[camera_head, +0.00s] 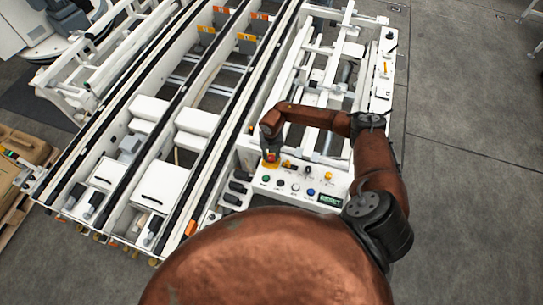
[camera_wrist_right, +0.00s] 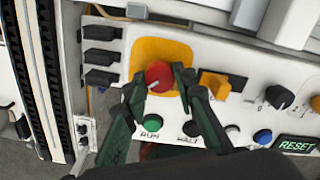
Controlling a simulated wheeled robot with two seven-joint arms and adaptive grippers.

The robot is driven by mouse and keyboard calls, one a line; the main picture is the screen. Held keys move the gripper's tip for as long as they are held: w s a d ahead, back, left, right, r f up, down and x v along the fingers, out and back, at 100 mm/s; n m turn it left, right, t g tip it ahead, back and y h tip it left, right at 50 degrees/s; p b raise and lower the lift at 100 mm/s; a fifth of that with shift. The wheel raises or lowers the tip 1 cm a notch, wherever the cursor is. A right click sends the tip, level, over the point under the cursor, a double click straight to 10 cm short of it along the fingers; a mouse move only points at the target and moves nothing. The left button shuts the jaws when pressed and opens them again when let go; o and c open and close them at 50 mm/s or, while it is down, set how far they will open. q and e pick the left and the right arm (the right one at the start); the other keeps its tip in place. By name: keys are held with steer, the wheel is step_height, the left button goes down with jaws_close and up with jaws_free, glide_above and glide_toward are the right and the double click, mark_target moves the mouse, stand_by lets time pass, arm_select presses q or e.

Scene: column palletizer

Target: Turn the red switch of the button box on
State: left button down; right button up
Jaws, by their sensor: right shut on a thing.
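The white button box (camera_head: 331,183) is below my right arm in the head view. Its panel (camera_wrist_right: 232,112) fills the middle of the wrist view. The red switch (camera_wrist_right: 158,75) is a round red knob on a yellow plate (camera_wrist_right: 152,48). My right gripper (camera_wrist_right: 160,84) has its two green fingers on either side of the red knob and is shut on it. In the head view the right gripper (camera_head: 270,156) comes down over the yellow plate and mostly hides the knob. I cannot read the switch's position. My left gripper is not in view.
White conveyor rails (camera_head: 150,115) lie to the left. Grey floor (camera_head: 470,150) is clear at right.

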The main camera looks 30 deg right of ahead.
mark_target(272, 158)
steer(key=shift+w+d+r, duration=0.1)
steer(key=shift+w+r, duration=0.05)
steer(key=shift+w, duration=0.1)
steer(key=o, duration=1.2)
steer(key=shift+s, duration=0.1)
steer(key=shift+c, duration=0.2)
step_height(272, 158, up, 12)
steer(key=shift+s, duration=0.15)
